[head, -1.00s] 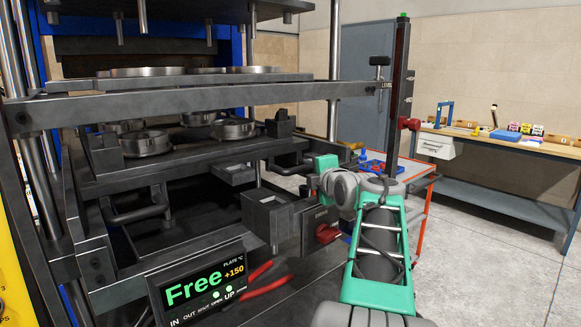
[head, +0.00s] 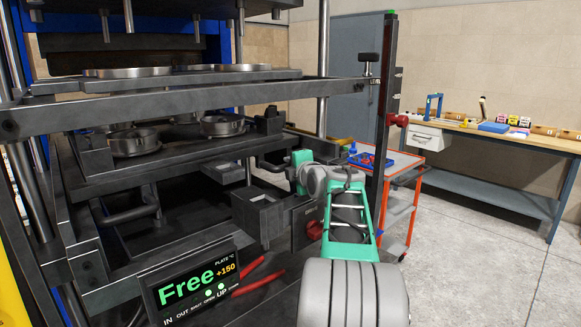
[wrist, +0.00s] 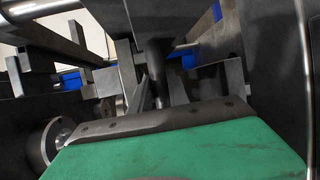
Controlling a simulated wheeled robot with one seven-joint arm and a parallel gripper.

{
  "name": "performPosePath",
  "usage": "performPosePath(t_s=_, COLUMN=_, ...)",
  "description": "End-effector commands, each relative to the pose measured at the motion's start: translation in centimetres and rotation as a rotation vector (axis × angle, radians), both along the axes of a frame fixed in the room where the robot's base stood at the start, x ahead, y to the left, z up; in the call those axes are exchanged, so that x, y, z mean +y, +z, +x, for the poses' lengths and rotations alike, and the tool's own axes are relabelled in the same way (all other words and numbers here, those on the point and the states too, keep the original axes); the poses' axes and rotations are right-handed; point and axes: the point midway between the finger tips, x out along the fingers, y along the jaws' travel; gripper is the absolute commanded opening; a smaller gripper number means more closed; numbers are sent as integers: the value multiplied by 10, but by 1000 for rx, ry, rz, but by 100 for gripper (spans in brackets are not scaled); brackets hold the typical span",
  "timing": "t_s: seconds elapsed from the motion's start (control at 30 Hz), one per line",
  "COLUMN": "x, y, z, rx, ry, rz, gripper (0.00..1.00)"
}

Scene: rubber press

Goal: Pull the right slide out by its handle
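The right slide is the lower right part of the press; its dark bar handle (head: 271,164) shows at the press's right side in the head view. My gripper (head: 292,162) is at the right end of this handle, and its fingers are mostly hidden there. In the wrist view a dark round bar (wrist: 156,65) stands between the two grey fingers of my gripper (wrist: 157,88), above the green palm. I cannot tell whether the fingers press on it. Another bar handle (head: 130,213) is on the left, apart from my gripper.
A grey open box (head: 258,212) and a red knob (head: 314,230) are just below my gripper. A display reading Free (head: 190,288) is at the lower front. A red trolley (head: 400,165) and a workbench (head: 500,155) stand right. The floor at right is clear.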

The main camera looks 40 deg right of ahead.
Motion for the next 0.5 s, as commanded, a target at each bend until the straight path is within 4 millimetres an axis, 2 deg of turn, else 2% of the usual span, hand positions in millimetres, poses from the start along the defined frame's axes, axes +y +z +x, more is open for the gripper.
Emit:
performPosePath(t_s=0.03, x=0, y=0, z=0, rx=0, ry=0, rz=0, gripper=16)
performPosePath(t_s=0.23, x=0, y=0, z=0, rx=0, ry=0, rz=0, gripper=0)
performPosePath(t_s=0.5, x=0, y=0, z=0, rx=0, ry=-1, rz=0, gripper=0)
